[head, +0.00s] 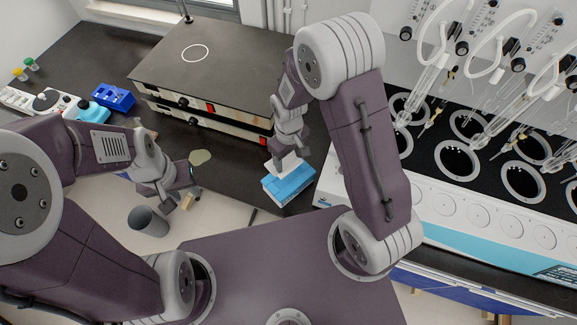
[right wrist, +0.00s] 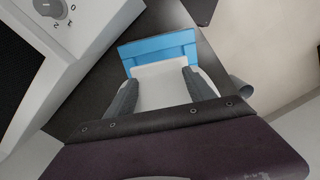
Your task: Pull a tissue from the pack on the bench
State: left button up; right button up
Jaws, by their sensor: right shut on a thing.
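The blue tissue pack (head: 289,186) lies on the dark bench near its front edge, with a white tissue (head: 287,162) standing up from its top. My right gripper (head: 285,160) is right above the pack, shut on the tissue. In the right wrist view the white tissue (right wrist: 165,88) fills the space between the two grey fingers (right wrist: 160,90), and the blue pack (right wrist: 158,48) shows beyond it. I cannot tell whether the tissue is still partly inside the pack. My left gripper (head: 183,190) hangs to the left, away from the pack; its finger gap is unclear.
A flat-topped hot plate (head: 205,60) stands behind the pack. The white distiller (head: 470,200) with glassware is close on the right. A blue rack (head: 113,97) and small items lie at the left. A grey bin (head: 148,220) stands on the floor.

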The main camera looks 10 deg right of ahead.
aim_at(288, 157)
notch_tip(288, 157, up, 2)
jog(key=shift+r, duration=0.2)
notch_tip(288, 157, up, 6)
jog(key=p, duration=0.6)
